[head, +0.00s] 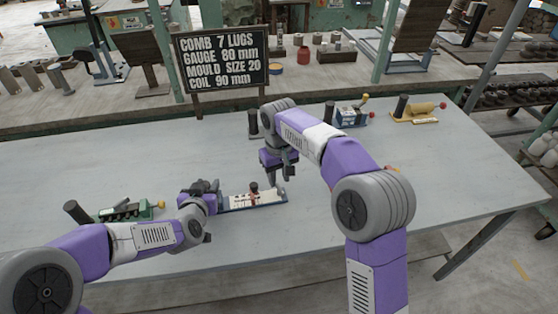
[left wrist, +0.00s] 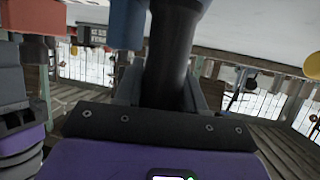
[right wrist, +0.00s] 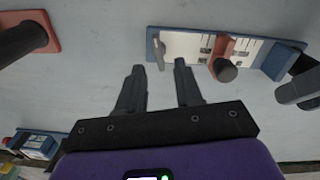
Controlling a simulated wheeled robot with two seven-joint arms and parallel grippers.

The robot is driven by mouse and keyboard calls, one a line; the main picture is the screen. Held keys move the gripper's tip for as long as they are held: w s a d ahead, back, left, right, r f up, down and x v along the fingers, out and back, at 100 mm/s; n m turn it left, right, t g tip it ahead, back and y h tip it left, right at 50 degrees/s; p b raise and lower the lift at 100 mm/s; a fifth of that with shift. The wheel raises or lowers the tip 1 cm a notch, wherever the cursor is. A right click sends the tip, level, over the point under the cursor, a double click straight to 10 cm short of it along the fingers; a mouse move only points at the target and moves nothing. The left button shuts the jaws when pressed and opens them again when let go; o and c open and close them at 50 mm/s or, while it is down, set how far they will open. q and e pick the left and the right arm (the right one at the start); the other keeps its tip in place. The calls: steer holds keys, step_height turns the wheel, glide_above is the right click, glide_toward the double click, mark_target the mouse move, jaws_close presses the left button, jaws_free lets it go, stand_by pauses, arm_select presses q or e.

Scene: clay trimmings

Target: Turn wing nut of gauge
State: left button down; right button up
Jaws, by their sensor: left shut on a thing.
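The gauge (head: 265,199) is a blue-edged board with a white scale, lying on the table; it also shows in the right wrist view (right wrist: 190,47). A red slider with a dark knob (right wrist: 228,68) sits across it. A small grey upright piece, seemingly the wing nut (right wrist: 160,52), is at the end away from my left gripper. My left gripper (head: 213,197) is shut on the gauge's dark round handle (left wrist: 172,70) at the other end. My right gripper (right wrist: 158,66) is open and empty above the grey piece, which appears between its fingertips; contact cannot be told.
A green tool (head: 125,211) with a dark handle lies at the left. A blue tool (head: 350,115) and a yellow tool (head: 420,112) stand at the back right. A sign (head: 222,58) stands behind the table. The table's right part is mostly clear.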

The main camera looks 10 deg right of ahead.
mark_target(279, 186)
arm_select(q)
steer(key=shift+f, duration=0.2)
arm_select(e)
step_height(279, 186, up, 9)
stand_by(0.3)
arm_select(q)
steer(key=c, duration=0.6)
jaws_free()
steer(key=shift+r, duration=0.1)
steer(key=shift+s+r, duration=0.1)
